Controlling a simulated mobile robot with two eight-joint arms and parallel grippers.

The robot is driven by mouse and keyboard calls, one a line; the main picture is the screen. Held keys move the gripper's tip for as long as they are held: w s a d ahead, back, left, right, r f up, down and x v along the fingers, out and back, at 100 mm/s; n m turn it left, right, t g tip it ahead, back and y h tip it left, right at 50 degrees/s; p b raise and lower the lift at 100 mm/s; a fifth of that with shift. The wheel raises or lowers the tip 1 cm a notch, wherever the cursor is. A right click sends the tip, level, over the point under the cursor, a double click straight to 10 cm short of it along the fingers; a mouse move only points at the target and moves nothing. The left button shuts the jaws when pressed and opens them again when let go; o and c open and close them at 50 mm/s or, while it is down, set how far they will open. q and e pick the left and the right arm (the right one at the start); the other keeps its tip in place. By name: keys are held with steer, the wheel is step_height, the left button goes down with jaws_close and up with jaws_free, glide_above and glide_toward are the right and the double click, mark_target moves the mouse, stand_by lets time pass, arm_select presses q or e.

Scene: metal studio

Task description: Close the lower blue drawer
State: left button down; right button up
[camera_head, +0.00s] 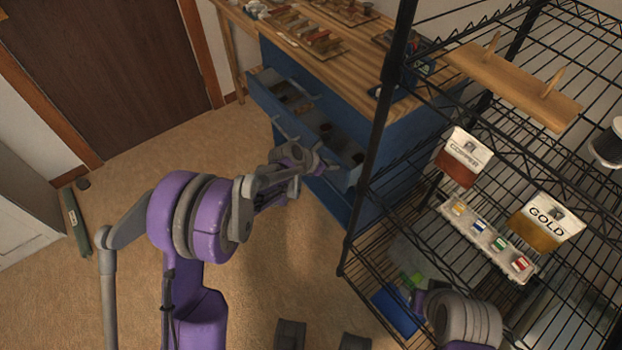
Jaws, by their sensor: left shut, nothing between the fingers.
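A blue drawer cabinet (340,88) with a wooden top stands at the back centre. A wide upper drawer (262,92) is pulled out, with dark items inside. Below it a blue lower front (333,200) shows partly; my left arm and the upper drawer hide much of it, and I cannot tell how far out it is. My left gripper (326,168) is shut and empty, close to the front of the upper drawer at its right end; I cannot tell if it touches. My right arm shows at lower right, its gripper (412,296) small and partly hidden by the shelf wires.
A black wire shelf (372,165) stands close on the right, holding copper (463,160) and gold (545,222) pouches and a white tray (457,226). A blue bin (396,312) is low behind its wires. The tan floor (270,270) before the cabinet is mostly clear.

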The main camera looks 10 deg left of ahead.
arm_select(q)
steer(key=w+d+b, duration=0.1)
steer(key=w+d, duration=0.5)
steer(key=w, duration=0.1)
steer(key=shift+w+d, duration=0.2)
steer(key=shift+w, duration=0.05)
arm_select(e)
steer(key=shift+a+f, duration=0.1)
steer(key=shift+f, duration=0.65)
arm_select(q)
steer(key=shift+r, duration=0.15)
arm_select(e)
steer(key=shift+s, duration=0.1)
